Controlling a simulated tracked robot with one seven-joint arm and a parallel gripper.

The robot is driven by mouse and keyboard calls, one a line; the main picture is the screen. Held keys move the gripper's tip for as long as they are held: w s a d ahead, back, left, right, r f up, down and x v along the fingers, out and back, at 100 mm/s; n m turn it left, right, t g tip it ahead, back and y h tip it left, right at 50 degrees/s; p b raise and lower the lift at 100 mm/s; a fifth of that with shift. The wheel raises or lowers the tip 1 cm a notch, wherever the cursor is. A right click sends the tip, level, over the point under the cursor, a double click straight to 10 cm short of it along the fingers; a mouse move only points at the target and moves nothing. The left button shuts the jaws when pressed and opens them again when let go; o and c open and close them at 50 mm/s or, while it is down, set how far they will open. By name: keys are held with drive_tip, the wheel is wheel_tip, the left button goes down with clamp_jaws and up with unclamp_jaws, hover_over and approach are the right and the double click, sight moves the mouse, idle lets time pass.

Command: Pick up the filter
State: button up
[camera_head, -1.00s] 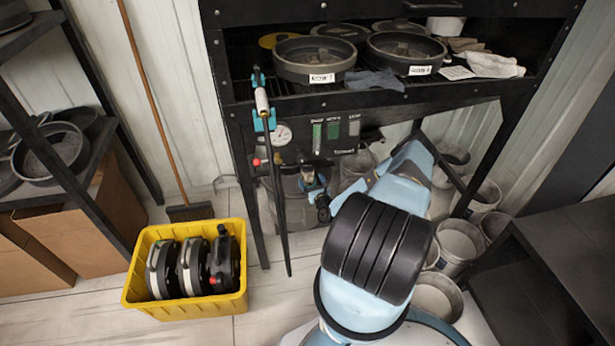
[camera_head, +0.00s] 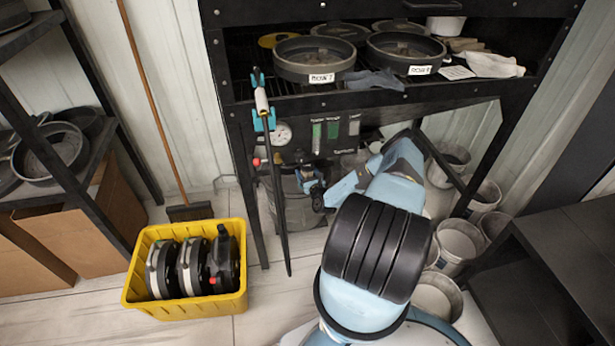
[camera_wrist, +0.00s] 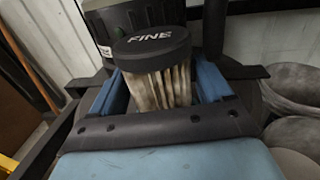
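The filter (camera_wrist: 158,85) shows in the wrist view. It has a round black cap marked FINE and a pleated, dirty beige body. My gripper (camera_wrist: 160,88) has its blue fingers on either side of the pleated body, close to it. Whether both fingers press on it I cannot tell. The lower part of the filter is hidden by the gripper's dark front bar.
A black rack (camera_head: 400,103) holding round pans stands over my gripper, with legs on both sides. A dark housing (camera_wrist: 100,20) is behind the filter. A gauge panel (camera_head: 328,130) hangs below the shelf. Buckets (camera_head: 460,240) crowd the right. A yellow crate (camera_head: 185,309) stands left.

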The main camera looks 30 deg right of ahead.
sight(308, 167)
drive_tip(key=c, duration=0.8)
drive_tip(key=shift+r, duration=0.15)
drive_tip(key=shift+d+r, duration=0.1)
drive_tip(key=shift+r, duration=0.2)
wheel_tip(308, 167, up, 3)
drive_tip(key=shift+f, duration=0.2)
drive_tip(key=s+r, duration=0.4)
drive_tip(key=shift+s+a+r, duration=0.1)
drive_tip(key=shift+a+r, duration=0.1)
drive_tip(key=shift+r, duration=0.15)
drive_tip(key=s+r, duration=0.1)
drive_tip(key=s, duration=0.2)
drive_tip(key=s+r, duration=0.2)
drive_tip(key=s, duration=0.1)
drive_tip(key=s+a+r, duration=0.1)
drive_tip(key=s+r, duration=0.1)
drive_tip(key=s, duration=0.1)
drive_tip(key=shift+s+a, duration=0.1)
drive_tip(key=shift+s, duration=0.25)
